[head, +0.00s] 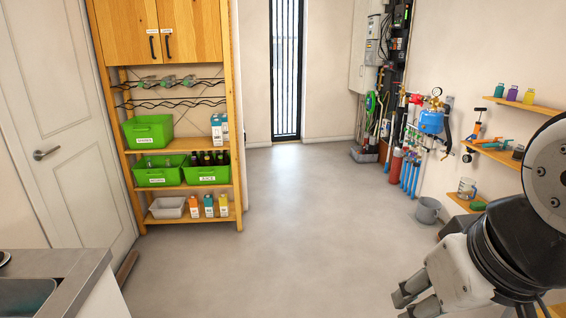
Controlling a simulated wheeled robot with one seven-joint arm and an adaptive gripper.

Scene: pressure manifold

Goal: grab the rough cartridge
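No cartridge is clearly marked as the rough one in the head view. On the right wall, a pressure manifold has a blue tank (431,122) with a gauge on top. Several slim blue cylinders (410,174) hang upright below it, with a red cylinder (394,166) to their left. I cannot tell whether any of these is the rough cartridge. My gripper (405,305) is at the lower right, far in front of the manifold. Its two fingers point left with a gap between them, and it looks empty. The lower finger is cut by the picture's edge.
A wooden shelf unit (237,130) with green bins (148,131) and cartons stands at left. Wall shelves (525,104) hold small bottles and tools at right. A grey bucket (428,210) stands below the manifold. A counter with a sink (85,262) is at lower left. The middle floor (290,220) is clear.

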